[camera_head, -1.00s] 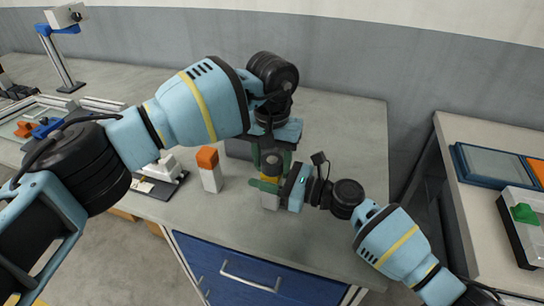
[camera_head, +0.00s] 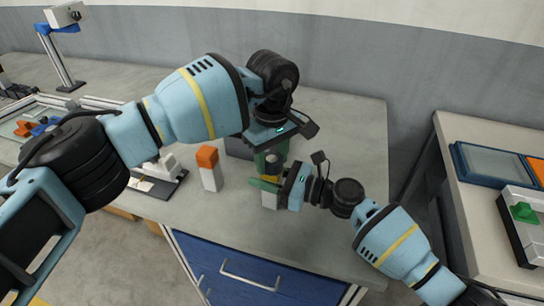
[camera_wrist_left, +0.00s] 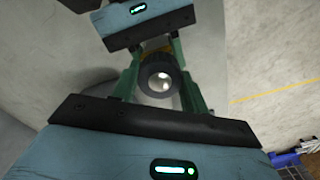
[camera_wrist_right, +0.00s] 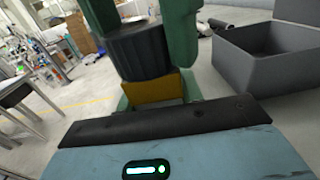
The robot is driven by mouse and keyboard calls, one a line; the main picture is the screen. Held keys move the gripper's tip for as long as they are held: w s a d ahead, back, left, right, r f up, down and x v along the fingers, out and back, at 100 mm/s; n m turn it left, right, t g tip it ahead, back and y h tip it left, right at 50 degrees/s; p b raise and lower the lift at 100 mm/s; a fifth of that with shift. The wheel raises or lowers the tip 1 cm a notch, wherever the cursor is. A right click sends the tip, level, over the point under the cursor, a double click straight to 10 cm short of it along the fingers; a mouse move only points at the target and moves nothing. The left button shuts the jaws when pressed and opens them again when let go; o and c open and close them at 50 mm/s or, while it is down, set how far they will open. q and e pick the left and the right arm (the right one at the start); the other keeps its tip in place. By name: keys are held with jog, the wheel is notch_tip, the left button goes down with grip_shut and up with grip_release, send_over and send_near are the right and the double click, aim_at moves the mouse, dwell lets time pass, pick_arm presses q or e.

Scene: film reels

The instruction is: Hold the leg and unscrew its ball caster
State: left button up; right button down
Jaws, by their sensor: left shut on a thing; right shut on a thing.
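The ball caster (camera_wrist_left: 161,83) is a dark ring with a pale ball, facing up in the left wrist view. It also shows as a dark ribbed cylinder (camera_wrist_right: 139,52) in the right wrist view. My left gripper (camera_head: 270,160) is shut on it from above, one green finger on each side. Directly below is a yellow part of the leg (camera_wrist_right: 153,88). My right gripper (camera_head: 266,184) is shut on the leg from the right side. A pale block-like part (camera_head: 269,201) shows below the right fingers. The left fingers hide most of the caster in the head view.
A grey open box (camera_wrist_right: 262,55) stands close behind the leg. A white block with an orange top (camera_head: 209,168) stands to the left, near a black-based device (camera_head: 160,185). The bench (camera_head: 335,120) is clear on the right.

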pick_arm(q)
jog(key=n, duration=1.2)
jog(key=shift+n, duration=0.3)
jog(key=n, duration=0.6)
jog(key=shift+r, duration=0.1)
jog(key=n, duration=0.6)
jog(key=shift+n, duration=0.4)
jog(key=n, duration=0.4)
jog(key=shift+n, duration=0.3)
jog(key=n, duration=0.4)
jog(key=shift+n, duration=0.4)
jog(key=n, duration=0.4)
jog(key=shift+n, duration=0.3)
jog(key=n, duration=0.3)
jog(key=shift+r, duration=0.1)
